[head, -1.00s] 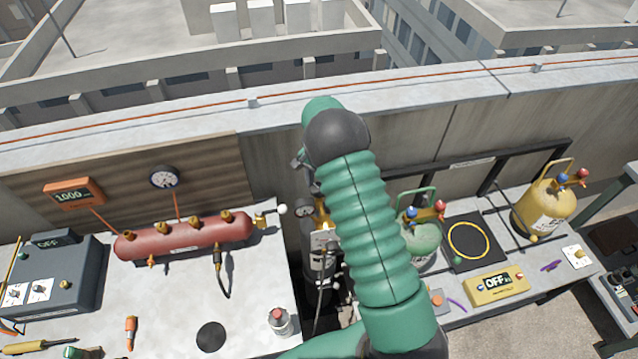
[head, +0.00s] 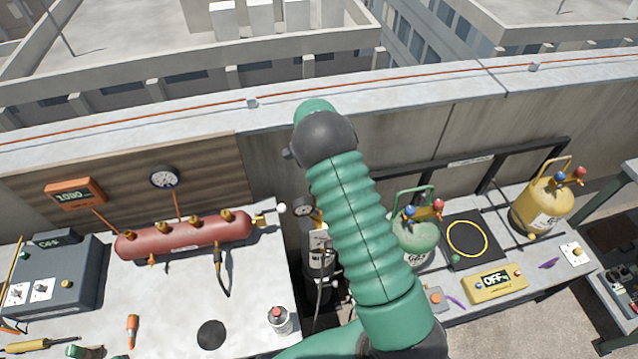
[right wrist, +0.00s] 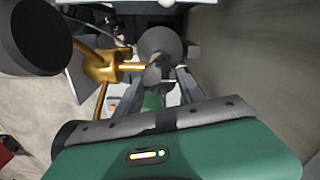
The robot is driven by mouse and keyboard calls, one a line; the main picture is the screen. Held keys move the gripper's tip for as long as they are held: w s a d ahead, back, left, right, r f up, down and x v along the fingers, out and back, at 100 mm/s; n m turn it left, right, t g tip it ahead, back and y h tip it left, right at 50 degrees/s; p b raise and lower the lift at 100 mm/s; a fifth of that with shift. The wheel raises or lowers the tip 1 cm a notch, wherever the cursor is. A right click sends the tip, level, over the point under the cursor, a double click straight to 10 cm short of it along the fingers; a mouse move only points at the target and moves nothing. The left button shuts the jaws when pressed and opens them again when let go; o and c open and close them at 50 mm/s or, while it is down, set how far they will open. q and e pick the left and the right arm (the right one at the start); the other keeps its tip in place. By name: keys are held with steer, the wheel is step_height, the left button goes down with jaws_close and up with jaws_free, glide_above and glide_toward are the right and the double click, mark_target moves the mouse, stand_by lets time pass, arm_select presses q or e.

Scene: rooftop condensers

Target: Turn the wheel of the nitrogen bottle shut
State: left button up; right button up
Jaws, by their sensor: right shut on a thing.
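The nitrogen bottle (head: 318,262), dark with a pale label, stands in the gap between the two benches. My right arm hides much of its top in the head view. In the right wrist view its brass valve body (right wrist: 104,68) shows with a brass stem reaching toward a grey round wheel (right wrist: 160,42). My right gripper (right wrist: 160,75) is shut at the wheel, its fingers on either side; the exact contact is partly hidden. The right gripper is hidden behind my arm in the head view. My left gripper is not in view.
A small gauge (head: 303,207) sits close beside the bottle's top. Left is a bench with a red manifold (head: 185,237) and a spray can (head: 280,320). Right are a green cylinder (head: 415,238), a yellow scale display (head: 495,284) and a yellow cylinder (head: 543,207). A parapet runs behind.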

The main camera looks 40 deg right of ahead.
steer(key=shift+w+a, duration=0.1)
steer(key=shift+a, duration=0.1)
steer(key=o, duration=1.1)
steer(key=shift+o, duration=1.3)
steer(key=shift+w, duration=0.1)
step_height(320, 180, up, 17)
steer(key=b, duration=0.3)
steer(key=shift+f, duration=0.15)
